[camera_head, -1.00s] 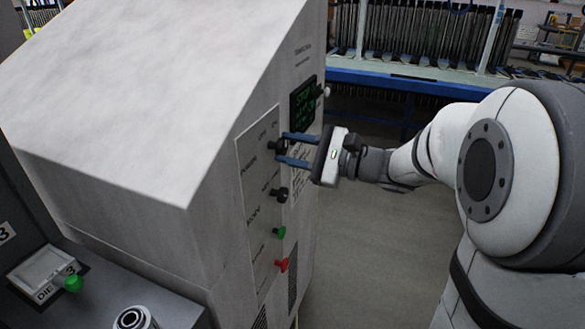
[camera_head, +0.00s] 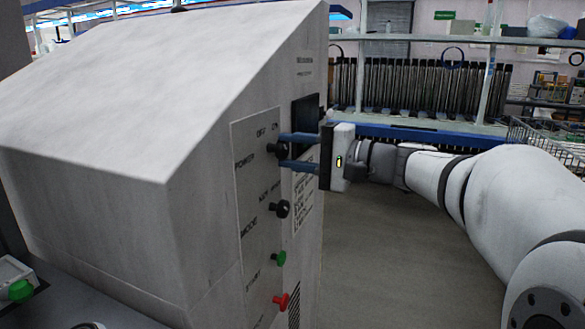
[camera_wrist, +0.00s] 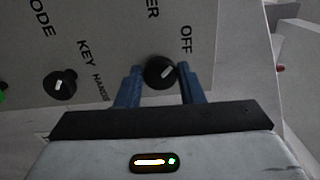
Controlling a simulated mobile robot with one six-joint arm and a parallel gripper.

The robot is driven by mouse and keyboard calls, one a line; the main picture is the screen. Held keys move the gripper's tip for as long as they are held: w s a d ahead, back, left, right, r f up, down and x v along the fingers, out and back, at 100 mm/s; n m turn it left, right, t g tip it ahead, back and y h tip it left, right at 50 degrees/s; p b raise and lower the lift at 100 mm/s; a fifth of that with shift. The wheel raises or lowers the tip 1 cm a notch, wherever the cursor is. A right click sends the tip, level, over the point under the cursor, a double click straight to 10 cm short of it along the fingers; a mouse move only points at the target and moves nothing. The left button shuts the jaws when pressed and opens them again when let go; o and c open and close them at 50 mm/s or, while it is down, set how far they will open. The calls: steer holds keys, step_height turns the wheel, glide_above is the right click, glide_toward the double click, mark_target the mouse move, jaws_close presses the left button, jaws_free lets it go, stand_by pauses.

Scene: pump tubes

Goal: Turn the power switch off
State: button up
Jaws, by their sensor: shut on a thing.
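The black power switch knob (camera_head: 277,149) sits at the top of the labelled control panel on the side of the pale cabinet. It also shows in the wrist view (camera_wrist: 157,75), with its white mark slanting toward the OFF label (camera_wrist: 186,39). My gripper (camera_head: 283,151) has its two blue fingers on either side of the knob, shut on it. In the wrist view my gripper (camera_wrist: 160,72) frames the knob between its fingertips. The display (camera_head: 305,112) above the panel is dark.
Below the power knob are a black mode knob (camera_head: 280,209), a green start button (camera_head: 278,258) and a red button (camera_head: 282,301). The floor (camera_head: 385,240) right of the cabinet is clear. A rack (camera_head: 420,90) stands behind.

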steer(key=shift+f+n+b, duration=0.1)
steer(key=shift+n+b, duration=0.2)
stand_by(0.4)
steer(key=o, duration=0.9)
steer(key=shift+o, duration=0.2)
steer(key=p+v, duration=0.1)
steer(key=v, duration=0.7)
